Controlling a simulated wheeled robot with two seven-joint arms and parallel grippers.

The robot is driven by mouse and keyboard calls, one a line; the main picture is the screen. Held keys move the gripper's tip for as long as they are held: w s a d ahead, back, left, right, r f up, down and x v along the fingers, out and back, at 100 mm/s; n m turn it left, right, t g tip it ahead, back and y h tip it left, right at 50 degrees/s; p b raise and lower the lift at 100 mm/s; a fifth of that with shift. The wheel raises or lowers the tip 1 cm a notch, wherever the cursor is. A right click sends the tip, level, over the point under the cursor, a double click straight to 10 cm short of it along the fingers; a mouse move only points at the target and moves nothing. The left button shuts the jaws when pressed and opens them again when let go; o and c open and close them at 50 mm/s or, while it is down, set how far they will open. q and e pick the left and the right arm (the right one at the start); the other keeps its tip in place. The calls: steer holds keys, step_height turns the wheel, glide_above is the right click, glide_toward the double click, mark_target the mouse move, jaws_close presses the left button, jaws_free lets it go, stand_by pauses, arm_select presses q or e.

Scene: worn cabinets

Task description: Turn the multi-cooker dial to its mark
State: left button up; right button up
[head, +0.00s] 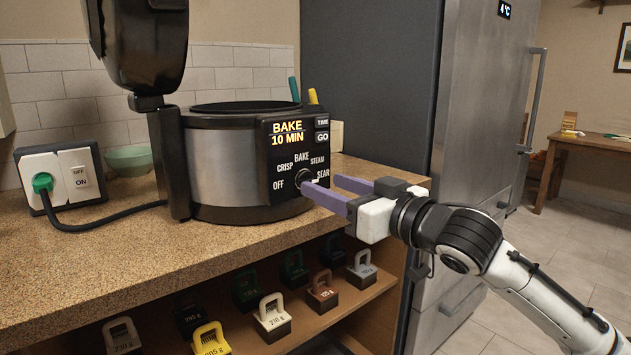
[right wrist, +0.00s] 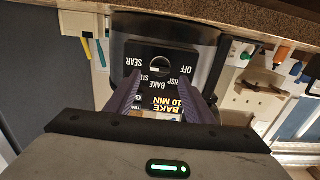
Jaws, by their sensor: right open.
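The multi-cooker (head: 232,165) stands on the counter with its lid raised. Its black front panel shows BAKE 10 MIN in lit letters. The dark round dial (head: 302,176) sits low on the panel, ringed by OFF, CRISP, BAKE, STEAM and SEAR. In the right wrist view the panel is upside down, and the dial (right wrist: 159,63) lies just ahead of the fingertips. I cannot tell clearly which mark the dial points to. My right gripper (head: 320,184) is open, its purple fingers reaching toward the dial from the right. Contact cannot be made out. My left gripper is out of view.
TIME and GO buttons (head: 322,130) are at the panel's upper right. A socket box (head: 62,178) with a green plug and black cable is at left, near a green bowl (head: 129,160). Several labelled weights (head: 272,318) stand on the shelf below. A tall fridge (head: 480,120) is at right.

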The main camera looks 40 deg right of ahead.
mark_target(310, 179)
steer(key=shift+w+a, duration=0.2)
steer(key=shift+w, duration=2.05)
steer(key=c, duration=1)
